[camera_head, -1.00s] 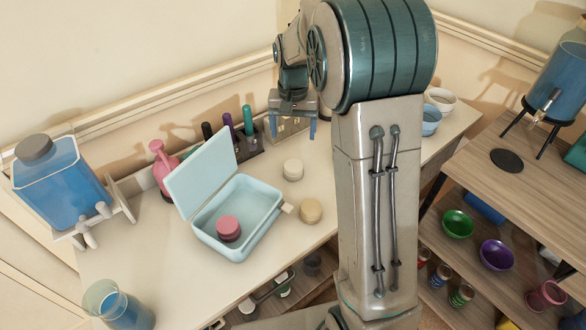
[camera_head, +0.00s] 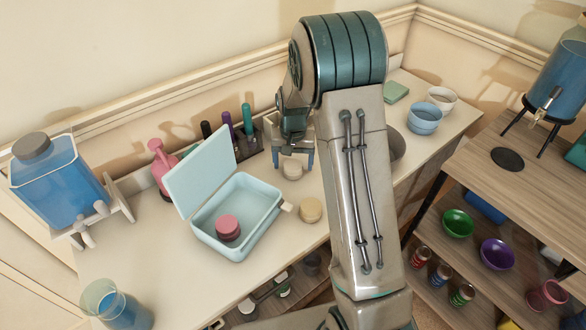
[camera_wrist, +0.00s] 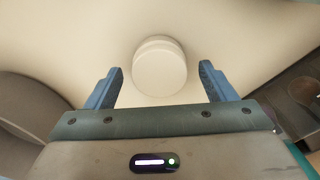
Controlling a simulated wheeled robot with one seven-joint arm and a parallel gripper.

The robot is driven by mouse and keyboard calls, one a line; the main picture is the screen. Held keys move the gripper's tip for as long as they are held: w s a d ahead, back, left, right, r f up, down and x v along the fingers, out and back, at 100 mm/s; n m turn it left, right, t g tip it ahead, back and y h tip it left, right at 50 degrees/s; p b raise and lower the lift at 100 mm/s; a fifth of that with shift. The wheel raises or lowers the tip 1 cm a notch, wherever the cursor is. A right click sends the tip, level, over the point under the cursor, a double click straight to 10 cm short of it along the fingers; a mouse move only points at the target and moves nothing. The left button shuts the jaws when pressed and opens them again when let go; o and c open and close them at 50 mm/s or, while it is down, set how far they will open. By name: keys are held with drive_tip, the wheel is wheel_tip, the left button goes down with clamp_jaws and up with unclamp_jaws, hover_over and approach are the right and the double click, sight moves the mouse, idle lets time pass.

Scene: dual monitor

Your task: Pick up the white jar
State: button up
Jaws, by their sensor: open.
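The white jar (camera_head: 292,170) is short and round and stands upright on the counter, right of the light blue box. My gripper (camera_head: 294,160) is open just above and around it in the head view. In the wrist view the white jar (camera_wrist: 159,66) lies between and slightly beyond the two blue fingertips of my gripper (camera_wrist: 161,72), with a gap on both sides. The gripper is empty. I cannot tell exactly how far down the fingers reach beside the jar.
An open light blue box (camera_head: 262,212) holds a pink jar (camera_head: 228,228). A beige jar (camera_head: 310,209) stands nearby at the counter's front. Dark, purple and green markers (camera_head: 227,128) stand in a holder behind. Blue bowls (camera_head: 424,118) are at the right.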

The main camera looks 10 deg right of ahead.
drive_tip(key=shift+f, duration=0.55)
drive_tip(key=c, duration=1.1)
drive_tip(key=shift+o, duration=0.2)
drive_tip(key=shift+r, duration=0.1)
